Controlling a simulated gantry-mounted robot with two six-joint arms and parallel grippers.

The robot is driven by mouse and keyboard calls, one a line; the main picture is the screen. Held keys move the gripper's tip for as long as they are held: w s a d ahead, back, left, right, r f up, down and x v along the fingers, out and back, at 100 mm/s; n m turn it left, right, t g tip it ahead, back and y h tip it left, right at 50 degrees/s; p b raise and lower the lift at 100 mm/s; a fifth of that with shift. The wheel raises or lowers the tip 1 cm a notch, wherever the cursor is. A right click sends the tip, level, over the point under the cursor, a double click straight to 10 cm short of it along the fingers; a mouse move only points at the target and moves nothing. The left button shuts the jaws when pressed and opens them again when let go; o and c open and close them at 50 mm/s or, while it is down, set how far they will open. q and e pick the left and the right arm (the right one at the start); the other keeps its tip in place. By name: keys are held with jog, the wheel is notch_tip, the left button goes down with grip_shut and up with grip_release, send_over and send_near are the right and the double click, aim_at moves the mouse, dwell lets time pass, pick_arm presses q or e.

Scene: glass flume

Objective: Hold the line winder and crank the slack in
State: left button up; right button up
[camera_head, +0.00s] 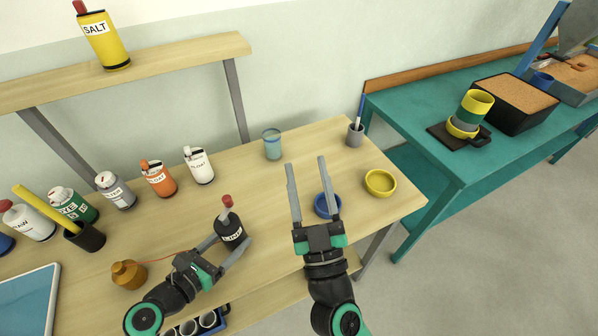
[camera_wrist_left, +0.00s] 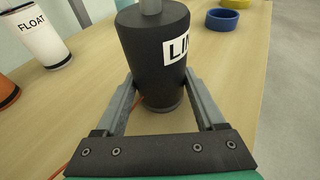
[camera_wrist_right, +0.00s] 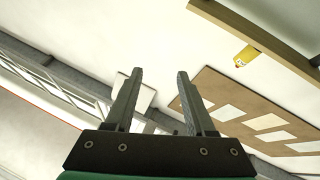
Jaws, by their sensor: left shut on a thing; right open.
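The line winder (camera_head: 231,232) is a black cylinder with a white label and a red-knobbed crank (camera_head: 227,201) on top. It stands upright on the wooden table. My left gripper (camera_head: 233,250) is shut on its sides; in the left wrist view the fingers flank the black body (camera_wrist_left: 158,60). An orange line (camera_head: 168,258) runs left from it to a brown bobbin-like weight (camera_head: 129,274). My right gripper (camera_head: 305,168) is open and empty, raised to the right of the winder, fingers pointing up in the picture. The right wrist view shows only wall and ceiling between its fingers.
A blue ring-like bowl (camera_head: 322,206) lies beside my right gripper, a yellow bowl (camera_head: 380,183) further right. A glass (camera_head: 272,144) and a grey cup (camera_head: 355,135) stand at the back. Several labelled bottles (camera_head: 158,178) line the left. A blue tray (camera_head: 30,300) lies front left.

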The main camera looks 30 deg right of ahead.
jog(key=shift+s+a+r+n+t+y, duration=0.4)
jog(key=shift+a+r+n+t+y, duration=0.2)
jog(key=shift+r+n+y, duration=0.2)
jog(key=shift+s+a+r+n+t+y, duration=0.4)
jog(key=shift+a+r+n+t+y, duration=0.2)
jog(key=shift+r+n+y, duration=0.2)
jog(key=n+g+y, duration=0.4)
jog(key=g+y, duration=0.7)
jog(key=y, duration=0.2)
send_near(224, 198)
jog(key=f, duration=0.1)
jog(key=x, duration=1.3)
jog(key=shift+w+d, duration=0.1)
jog(key=shift+d, duration=0.1)
